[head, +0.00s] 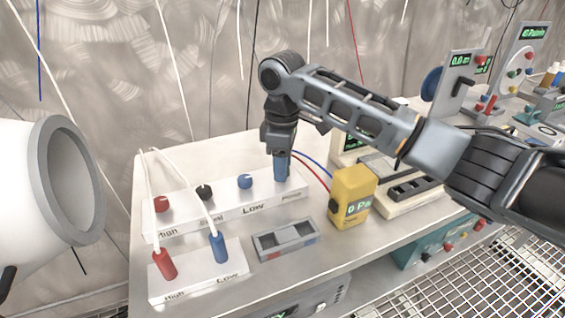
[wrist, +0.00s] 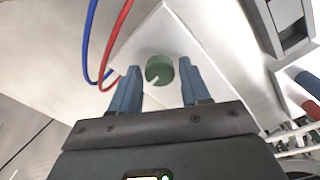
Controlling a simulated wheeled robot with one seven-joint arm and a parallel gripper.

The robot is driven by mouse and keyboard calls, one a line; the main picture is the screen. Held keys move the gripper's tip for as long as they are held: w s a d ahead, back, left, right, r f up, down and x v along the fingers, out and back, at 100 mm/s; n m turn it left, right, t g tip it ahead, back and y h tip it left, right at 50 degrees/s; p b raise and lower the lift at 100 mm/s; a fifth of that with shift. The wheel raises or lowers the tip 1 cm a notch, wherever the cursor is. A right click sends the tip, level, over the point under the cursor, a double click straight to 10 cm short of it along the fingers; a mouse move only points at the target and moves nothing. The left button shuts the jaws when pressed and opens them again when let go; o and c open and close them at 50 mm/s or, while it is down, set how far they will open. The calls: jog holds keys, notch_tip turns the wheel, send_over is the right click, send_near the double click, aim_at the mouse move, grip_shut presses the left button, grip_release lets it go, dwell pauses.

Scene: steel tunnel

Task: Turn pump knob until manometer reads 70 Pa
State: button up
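The green pump knob (wrist: 160,68) with a pale pointer mark shows in the wrist view on the corner of a white panel. In the head view it is hidden by my gripper (head: 281,172), which points down at the right end of the white panel (head: 225,212). In the wrist view the two blue fingers of my gripper (wrist: 156,72) are apart, one on each side of the knob, with gaps visible. I cannot tell how far above the panel the fingertips are. The yellow manometer (head: 352,190) stands right of the panel, its green display reading about 0 Pa.
Red, black and blue knobs or ports line the panel. A front white box (head: 195,277) holds red and blue plugs with white cables. A grey tray (head: 285,240) lies in front. Red and blue tubes (head: 315,170) curve close beside my fingers. Instruments stand at right.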

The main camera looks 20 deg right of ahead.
jog(key=c, duration=0.7)
jog(key=shift+r, duration=0.1)
jog(key=shift+m+p, duration=0.3)
jog(key=shift+p, duration=0.3)
